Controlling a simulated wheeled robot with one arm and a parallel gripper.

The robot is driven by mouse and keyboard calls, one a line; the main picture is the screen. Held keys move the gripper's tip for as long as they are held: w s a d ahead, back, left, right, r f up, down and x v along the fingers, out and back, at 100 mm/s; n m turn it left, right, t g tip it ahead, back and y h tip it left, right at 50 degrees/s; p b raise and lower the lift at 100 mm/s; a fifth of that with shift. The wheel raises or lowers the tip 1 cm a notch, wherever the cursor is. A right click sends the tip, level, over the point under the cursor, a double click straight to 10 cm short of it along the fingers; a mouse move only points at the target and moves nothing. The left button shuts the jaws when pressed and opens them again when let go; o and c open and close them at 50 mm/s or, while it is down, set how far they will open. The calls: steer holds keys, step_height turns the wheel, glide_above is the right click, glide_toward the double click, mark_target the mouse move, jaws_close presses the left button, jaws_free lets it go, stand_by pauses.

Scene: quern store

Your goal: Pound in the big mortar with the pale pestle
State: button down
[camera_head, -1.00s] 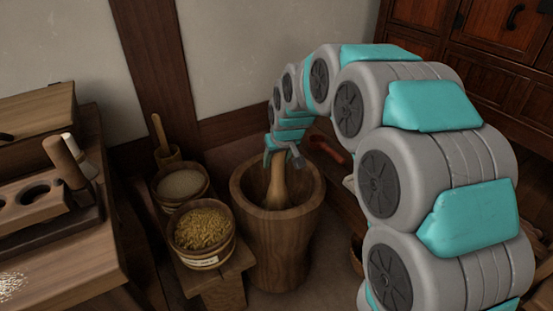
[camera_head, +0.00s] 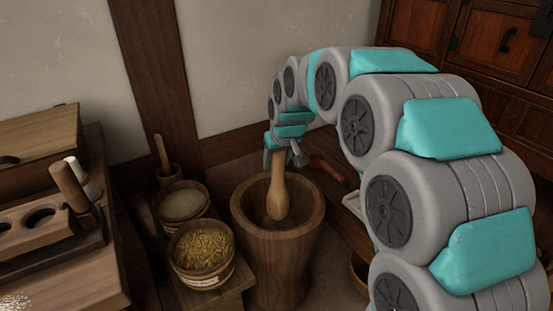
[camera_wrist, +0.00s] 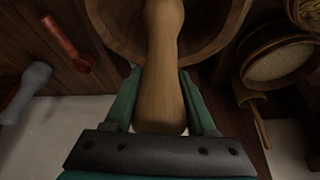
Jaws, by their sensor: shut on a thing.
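The pale pestle (camera_head: 278,193) stands nearly upright, its lower end inside the mouth of the big mortar (camera_head: 282,253). My gripper (camera_head: 277,146) is shut on the pestle's upper part, above the mortar's rim. In the wrist view my gripper (camera_wrist: 160,95) has its two teal fingers on either side of the pale pestle (camera_wrist: 163,60), and the big mortar (camera_wrist: 112,25) lies beyond. The pestle's lower tip is above or near the mortar's floor; I cannot tell whether it touches.
A tub of golden grain (camera_head: 203,250) and a tub of paler grain (camera_head: 183,203) stand left of the mortar. A small mortar with its own pestle (camera_head: 163,155) is behind them. A red tool (camera_head: 325,168) lies on a low shelf to the right. A wooden rack (camera_head: 35,230) is at far left.

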mark_target(277, 179)
step_height(277, 179, down, 6)
steer(key=shift+r+b, duration=0.1)
steer(key=shift+b, duration=0.65)
steer(key=shift+f, duration=0.4)
steer(key=shift+r, duration=0.1)
step_height(277, 179, up, 8)
steer(key=shift+p, duration=1)
step_height(277, 179, up, 9)
steer(key=p, duration=0.2)
steer(key=shift+r+p, duration=0.1)
steer(key=shift+p, duration=0.3)
steer(key=shift+s, duration=0.1)
